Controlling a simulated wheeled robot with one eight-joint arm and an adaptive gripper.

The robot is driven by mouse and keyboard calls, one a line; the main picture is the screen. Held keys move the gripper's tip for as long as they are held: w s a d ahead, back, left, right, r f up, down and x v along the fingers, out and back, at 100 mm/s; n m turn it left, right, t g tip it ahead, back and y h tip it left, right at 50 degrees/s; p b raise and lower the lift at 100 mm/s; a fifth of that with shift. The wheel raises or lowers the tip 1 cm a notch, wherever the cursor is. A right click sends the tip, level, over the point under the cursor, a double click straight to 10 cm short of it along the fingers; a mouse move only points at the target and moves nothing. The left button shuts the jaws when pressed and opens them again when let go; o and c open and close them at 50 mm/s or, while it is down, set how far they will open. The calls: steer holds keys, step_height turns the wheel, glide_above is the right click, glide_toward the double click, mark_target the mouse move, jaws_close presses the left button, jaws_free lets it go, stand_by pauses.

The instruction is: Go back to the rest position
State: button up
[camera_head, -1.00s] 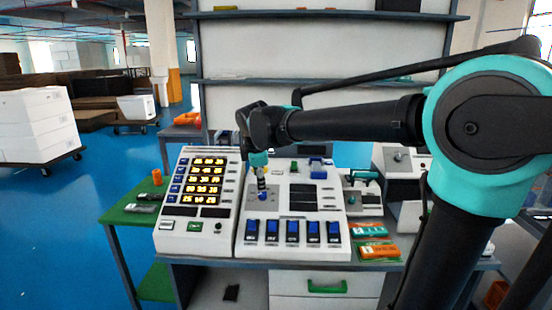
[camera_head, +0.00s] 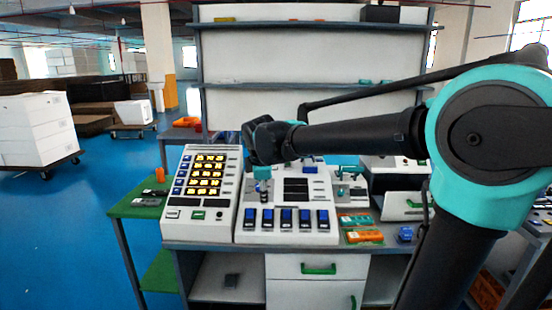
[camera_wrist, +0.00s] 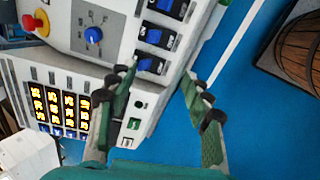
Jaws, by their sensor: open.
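My gripper (camera_wrist: 160,76) is open and empty; its two green fingers stand apart in the wrist view, with the panel edge and blue floor behind the gap. In the head view my gripper (camera_head: 262,186) points down in front of the control panel (camera_head: 318,200). The panel has a row of blue switches (camera_head: 288,217) along its front; some also show in the wrist view (camera_wrist: 151,65). A blue round knob (camera_wrist: 93,35) and a red button (camera_wrist: 29,22) show in the wrist view. My gripper hides part of the panel in the head view.
A lit number display unit (camera_head: 180,232) stands left of the panel. Orange and green boxes (camera_head: 362,237) and a small blue item (camera_head: 405,234) lie to the right. A shelf rack (camera_head: 310,52) rises behind. A wooden barrel (camera_wrist: 300,48) shows in the wrist view.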

steer(key=s+d+f+m, duration=0.4)
steer(key=d+f+m, duration=0.15)
steer(key=d, duration=0.25)
steer(key=s+d+f+m, duration=0.5)
steer(key=d+f, duration=0.2)
steer(key=d, duration=0.1)
steer(key=s+d+f+m+g, duration=0.1)
steer(key=s+d+f+m, duration=0.6)
steer(key=s, duration=0.4)
step_height(320, 180, down, 3)
steer(key=shift+s+r+m, duration=0.15)
steer(key=shift+s+m, duration=0.2)
steer(key=shift+m, duration=0.5)
